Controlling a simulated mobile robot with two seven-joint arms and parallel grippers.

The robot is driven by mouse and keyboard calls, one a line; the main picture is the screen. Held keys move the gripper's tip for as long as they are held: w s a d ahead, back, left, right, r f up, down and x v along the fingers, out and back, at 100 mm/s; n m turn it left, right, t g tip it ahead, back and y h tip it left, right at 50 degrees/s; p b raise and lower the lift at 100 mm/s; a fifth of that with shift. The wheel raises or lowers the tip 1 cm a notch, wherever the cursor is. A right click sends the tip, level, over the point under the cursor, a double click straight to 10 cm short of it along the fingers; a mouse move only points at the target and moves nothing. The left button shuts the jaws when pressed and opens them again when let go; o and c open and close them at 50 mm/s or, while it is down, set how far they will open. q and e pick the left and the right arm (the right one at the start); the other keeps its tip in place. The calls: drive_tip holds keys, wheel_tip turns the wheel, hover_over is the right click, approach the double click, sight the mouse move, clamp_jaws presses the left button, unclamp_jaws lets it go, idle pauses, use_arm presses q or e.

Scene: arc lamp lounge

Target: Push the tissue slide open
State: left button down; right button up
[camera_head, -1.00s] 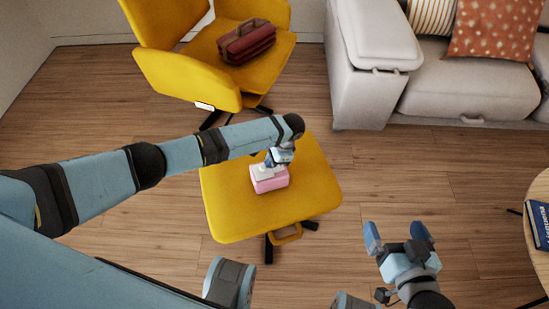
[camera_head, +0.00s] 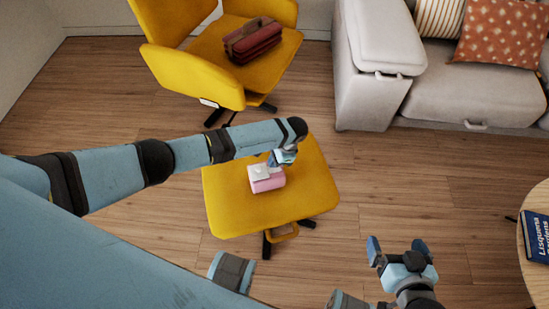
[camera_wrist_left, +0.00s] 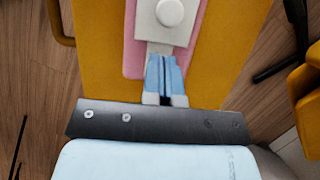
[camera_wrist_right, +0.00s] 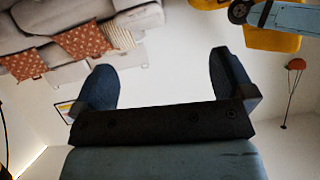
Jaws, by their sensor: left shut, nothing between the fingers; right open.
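A pink tissue box (camera_head: 271,184) stands on the yellow footstool (camera_head: 230,218). Its white slide (camera_head: 259,172) lies on top; in the left wrist view the slide (camera_wrist_left: 154,37) has a round white knob (camera_wrist_left: 170,12). My left gripper (camera_head: 272,161) is shut and empty over the far side of the box. In the left wrist view its fingertips (camera_wrist_left: 164,57) are at the slide's near edge; I cannot tell whether they touch it. My right gripper (camera_head: 398,247) is open and empty, away from the box; its spread fingers also show in the right wrist view (camera_wrist_right: 162,65).
A yellow armchair (camera_head: 180,70) with a dark red bag (camera_head: 255,43) stands behind the footstool. A grey sofa (camera_head: 475,95) is at the back right. A round wooden table (camera_head: 528,272) with a blue book (camera_head: 537,238) is at the right edge. Wooden floor lies clear between.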

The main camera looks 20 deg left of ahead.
use_arm(q)
drive_tip(key=r, duration=0.1)
drive_tip(key=w+d+r, duration=0.1)
drive_tip(key=d+r+p, duration=0.1)
drive_tip(key=shift+w, duration=0.25)
drive_tip(key=p+v, duration=0.1)
drive_tip(key=v, duration=0.5)
drive_tip(key=shift+r, duration=0.4)
use_arm(e)
drive_tip(key=shift+w+d, duration=0.15)
drive_tip(key=shift+d, duration=0.5)
